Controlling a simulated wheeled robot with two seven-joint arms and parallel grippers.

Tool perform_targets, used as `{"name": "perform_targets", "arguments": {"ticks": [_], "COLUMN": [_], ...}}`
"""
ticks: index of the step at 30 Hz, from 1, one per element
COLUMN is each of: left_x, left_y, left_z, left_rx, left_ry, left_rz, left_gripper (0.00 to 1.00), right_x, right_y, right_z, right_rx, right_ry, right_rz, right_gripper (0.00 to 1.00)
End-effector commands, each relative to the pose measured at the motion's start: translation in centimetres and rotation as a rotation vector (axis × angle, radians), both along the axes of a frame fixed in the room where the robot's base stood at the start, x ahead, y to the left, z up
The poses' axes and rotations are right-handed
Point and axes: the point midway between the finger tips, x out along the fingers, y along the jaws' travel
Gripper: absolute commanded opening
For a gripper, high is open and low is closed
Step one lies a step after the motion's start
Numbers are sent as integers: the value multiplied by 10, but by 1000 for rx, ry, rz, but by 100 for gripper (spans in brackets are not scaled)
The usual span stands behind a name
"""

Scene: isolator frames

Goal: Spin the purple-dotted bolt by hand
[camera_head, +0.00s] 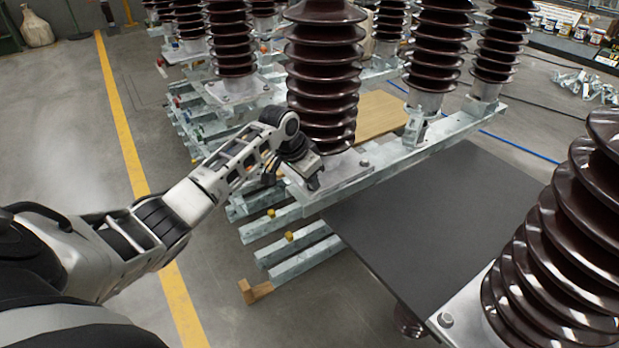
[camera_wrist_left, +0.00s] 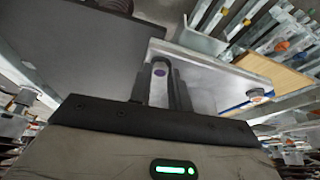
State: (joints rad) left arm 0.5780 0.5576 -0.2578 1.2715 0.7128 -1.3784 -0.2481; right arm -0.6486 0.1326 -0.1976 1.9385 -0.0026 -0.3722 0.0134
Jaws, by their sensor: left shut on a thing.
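The purple-dotted bolt (camera_wrist_left: 160,72) shows between my left gripper's fingers in the left wrist view, with the purple dot facing the camera. My left gripper (camera_wrist_left: 158,88) is shut on it. In the head view my left gripper (camera_head: 312,184) reaches down at the near left corner of the metal base plate (camera_head: 345,167) under a brown ribbed insulator (camera_head: 322,75). The bolt is hidden by the gripper there. The plate also shows in the left wrist view (camera_wrist_left: 205,72). My right gripper is in neither view.
Another bolt (camera_head: 364,163) sits on the same plate. A dark flat panel (camera_head: 430,215) lies to the right of the steel rails. A large insulator (camera_head: 560,250) stands at the near right, with a bolt (camera_head: 445,320) on its plate. Floor on the left is clear, with a yellow line (camera_head: 125,140).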

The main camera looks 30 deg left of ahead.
Motion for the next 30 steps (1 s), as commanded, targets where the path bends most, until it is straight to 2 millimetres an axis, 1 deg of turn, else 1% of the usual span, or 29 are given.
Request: {"name": "perform_targets", "arguments": {"ticks": [12,13,14,15,22,25,28,30], "left_x": [1,1,1,1,0,-1,-4,-9], "left_y": [0,0,0,0,0,1,3,4], "left_z": [1,1,1,1,1,3,13,24], "left_rx": [1,1,1,1,1,2,2,4], "left_ry": [-2,-2,-2,-2,-1,-3,-4,-5], "left_rz": [-7,-6,-6,-6,-6,-6,-5,-7], "left_gripper": [0,27,36,41,41,41,41,41], "right_x": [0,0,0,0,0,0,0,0], "right_y": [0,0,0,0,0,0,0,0], "right_z": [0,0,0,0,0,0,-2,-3], "right_rx": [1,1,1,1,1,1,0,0], "right_ry": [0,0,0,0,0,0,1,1], "right_rz": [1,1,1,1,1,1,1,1], "right_gripper": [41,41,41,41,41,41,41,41]}}
